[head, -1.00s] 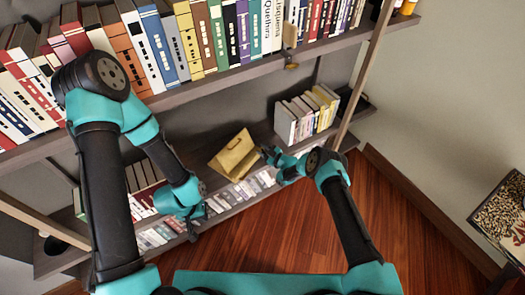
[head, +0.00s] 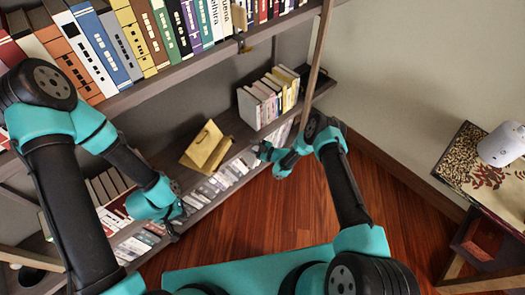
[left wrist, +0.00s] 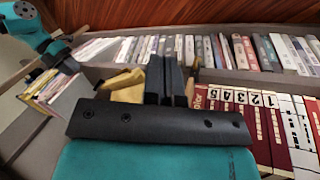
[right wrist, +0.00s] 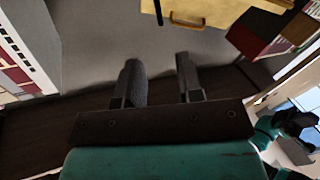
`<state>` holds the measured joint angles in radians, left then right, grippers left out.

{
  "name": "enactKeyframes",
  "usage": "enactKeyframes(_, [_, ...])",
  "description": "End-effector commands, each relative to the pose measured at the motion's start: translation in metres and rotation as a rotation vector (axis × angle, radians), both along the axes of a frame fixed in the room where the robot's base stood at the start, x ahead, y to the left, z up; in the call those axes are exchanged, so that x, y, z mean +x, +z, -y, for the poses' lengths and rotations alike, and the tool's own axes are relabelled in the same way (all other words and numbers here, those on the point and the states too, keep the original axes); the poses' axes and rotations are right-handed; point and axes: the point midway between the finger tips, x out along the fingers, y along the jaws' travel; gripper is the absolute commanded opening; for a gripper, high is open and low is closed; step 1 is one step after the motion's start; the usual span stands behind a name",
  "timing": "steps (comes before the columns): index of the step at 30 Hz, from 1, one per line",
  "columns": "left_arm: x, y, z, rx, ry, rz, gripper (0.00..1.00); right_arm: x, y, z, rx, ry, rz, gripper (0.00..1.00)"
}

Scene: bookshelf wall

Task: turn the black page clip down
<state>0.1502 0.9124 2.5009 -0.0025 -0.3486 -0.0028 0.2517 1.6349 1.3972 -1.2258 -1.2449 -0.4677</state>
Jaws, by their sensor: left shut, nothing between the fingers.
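A yellow stand (head: 207,150) with an upright back and a tilted front sits on the middle shelf. It shows partly behind my fingers in the left wrist view (left wrist: 127,92) and at the top of the right wrist view (right wrist: 225,10), where a brass-coloured handle (right wrist: 187,21) is on it. A thin black bar (right wrist: 158,12) beside that handle looks like the page clip; its upper part is cut off. My right gripper (head: 263,150) is open and empty, right of the stand and apart from it. My left gripper (head: 174,236) is shut and empty, below and left of the stand, near the lower books.
A row of pale books (head: 268,100) stands right of the stand. Large books (head: 100,45) fill the upper shelf (head: 160,82), and more books line the lower shelf. A side table (head: 465,165) with a white device (head: 502,145) is at right. The wooden floor (head: 240,215) is clear.

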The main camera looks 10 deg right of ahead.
Motion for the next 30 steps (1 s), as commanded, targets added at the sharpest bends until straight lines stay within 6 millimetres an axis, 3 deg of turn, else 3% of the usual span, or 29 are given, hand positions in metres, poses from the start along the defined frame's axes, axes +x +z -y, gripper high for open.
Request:
enactKeyframes(3, [0.000,0.000,0.000,0.000,0.000,0.000,0.00,-0.013,0.000,0.020,0.000,-0.004,-0.002,0.34])
enactKeyframes(9, [0.000,0.000,0.000,0.000,0.000,0.000,0.00,-0.027,0.000,0.040,0.000,-0.001,0.000,0.34])
enactKeyframes(20, [0.000,0.000,0.000,0.000,0.000,0.000,0.00,-0.031,0.000,0.045,0.000,0.000,0.000,0.34])
enactKeyframes(26, [0.000,0.000,0.000,0.000,0.000,0.000,0.17,-0.030,0.003,0.047,-0.006,-0.017,-0.032,0.34])
enactKeyframes(30, [0.000,0.000,0.000,0.000,0.000,0.000,0.31,-0.031,0.010,0.057,-0.027,-0.080,-0.162,0.34])
